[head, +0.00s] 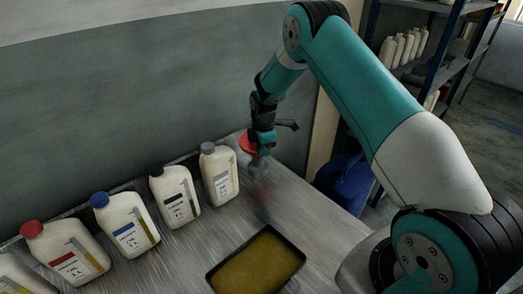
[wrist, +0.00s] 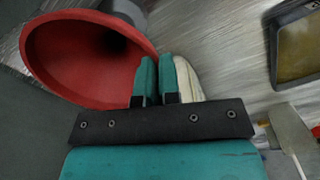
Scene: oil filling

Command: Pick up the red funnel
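The red funnel (head: 247,145) is at my gripper near the far right end of the table in the head view. In the wrist view the funnel (wrist: 85,55) fills the upper left, its wide mouth turned towards the camera. My gripper (wrist: 157,62) has its two teal fingers close together, with the funnel's right rim running between them. My gripper (head: 262,150) points down in the head view. The funnel appears to hang above the table, with a blurred red reflection below it. The funnel's lower part is hard to make out.
A dark tray of yellow-brown oil (head: 257,262) lies at the table's front. Several white bottles stand in a row along the wall; the grey-capped bottle (head: 219,174) is closest to my gripper. A blue container (head: 343,182) and a shelf (head: 452,68) stand beyond the table.

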